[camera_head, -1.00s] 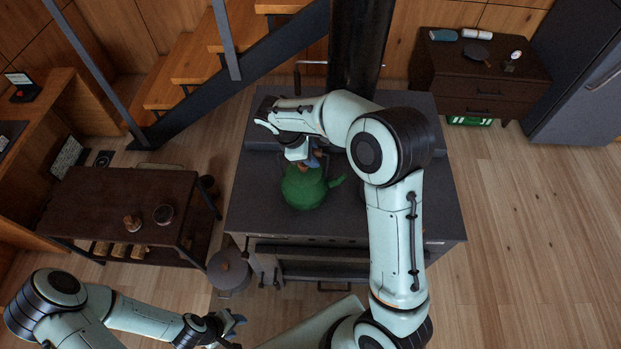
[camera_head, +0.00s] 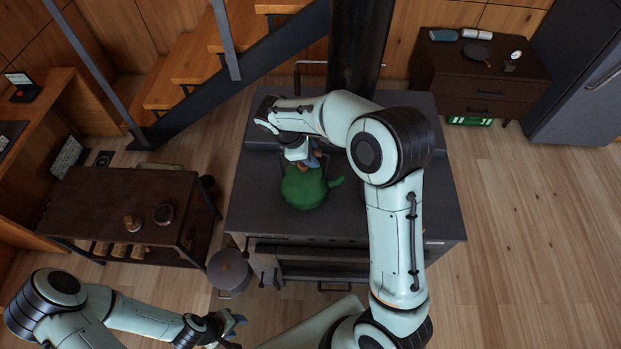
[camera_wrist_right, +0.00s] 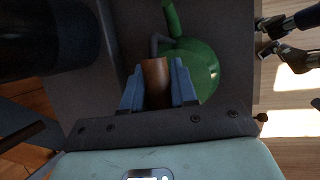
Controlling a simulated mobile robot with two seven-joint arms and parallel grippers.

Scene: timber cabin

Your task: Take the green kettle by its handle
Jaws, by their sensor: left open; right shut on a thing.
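The green kettle (camera_head: 303,190) stands on the dark stove top, its spout pointing right in the head view. It also shows in the right wrist view (camera_wrist_right: 202,62), partly behind the gripper. My right gripper (camera_head: 313,160) is above the kettle, with its blue fingers on both sides of the kettle's brown handle (camera_wrist_right: 156,80). It is shut on that handle. In the head view my arm hides part of the grip. My left gripper (camera_head: 232,326) is open and empty at the bottom, well away from the kettle, and shows at the right wrist view's upper right (camera_wrist_right: 282,40).
The stove (camera_head: 250,205) has a dark stovepipe (camera_head: 358,50) rising at its back. A low brown table (camera_head: 115,200) with small items stands at left, and a lidded pot (camera_head: 228,270) on the floor beside the stove. Open floor lies at right.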

